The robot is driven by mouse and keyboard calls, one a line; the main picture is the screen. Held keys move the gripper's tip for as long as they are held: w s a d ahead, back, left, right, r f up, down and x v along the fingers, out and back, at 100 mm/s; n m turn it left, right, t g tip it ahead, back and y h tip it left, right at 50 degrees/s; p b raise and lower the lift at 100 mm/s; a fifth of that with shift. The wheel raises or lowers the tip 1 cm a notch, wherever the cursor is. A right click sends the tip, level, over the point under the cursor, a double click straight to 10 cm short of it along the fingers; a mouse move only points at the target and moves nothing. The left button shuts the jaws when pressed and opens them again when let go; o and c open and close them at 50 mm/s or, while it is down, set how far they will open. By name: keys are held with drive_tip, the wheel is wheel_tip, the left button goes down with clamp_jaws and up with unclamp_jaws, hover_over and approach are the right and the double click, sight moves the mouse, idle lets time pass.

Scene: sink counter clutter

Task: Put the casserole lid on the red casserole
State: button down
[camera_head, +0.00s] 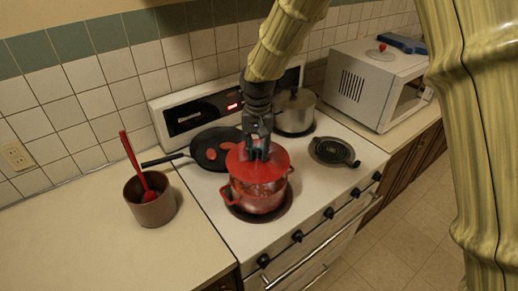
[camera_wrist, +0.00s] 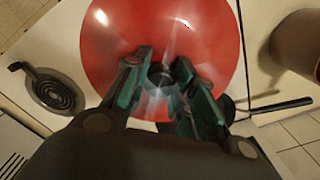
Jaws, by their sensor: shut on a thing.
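The red casserole lid (camera_head: 272,164) is held over the red casserole (camera_head: 258,204), which stands on the front left burner of the stove. Some of the casserole's contents show below the lid's front edge, so the lid is apart from the rim there; the back of the rim is hidden. My gripper (camera_head: 258,151) is above the lid, shut on its knob. In the wrist view the red lid (camera_wrist: 205,45) fills the upper middle, with the dark knob between the fingers (camera_wrist: 162,80). The casserole is hidden behind the lid there.
A black pan (camera_head: 205,140) sits behind left and a steel pot (camera_head: 295,112) behind right. The front right coil burner (camera_head: 334,151) is bare. A brown crock (camera_head: 152,205) with a red utensil stands left. A microwave (camera_head: 365,82) stands right, with things on top.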

sight(258, 158)
drive_tip(key=shift+w+f+p, duration=0.15)
drive_tip(key=shift+w+p, duration=0.15)
drive_tip(key=shift+w, duration=0.15)
drive_tip(key=shift+s+d+f+b, duration=0.1)
drive_tip(key=shift+s+f+b, duration=0.3)
drive_tip(key=shift+f, duration=0.3)
drive_tip(key=shift+w+f+b, duration=0.25)
drive_tip(key=shift+f+b, duration=0.05)
drive_tip(key=shift+f, duration=0.75)
drive_tip(key=shift+s+f, duration=0.15)
drive_tip(key=shift+f, duration=0.6)
drive_tip(key=shift+f+b, duration=0.35)
drive_tip(key=shift+f, duration=0.1)
drive_tip(key=shift+f, duration=0.3)
drive_tip(key=c, duration=1.1)
unclamp_jaws()
drive_tip(key=shift+f, duration=0.1)
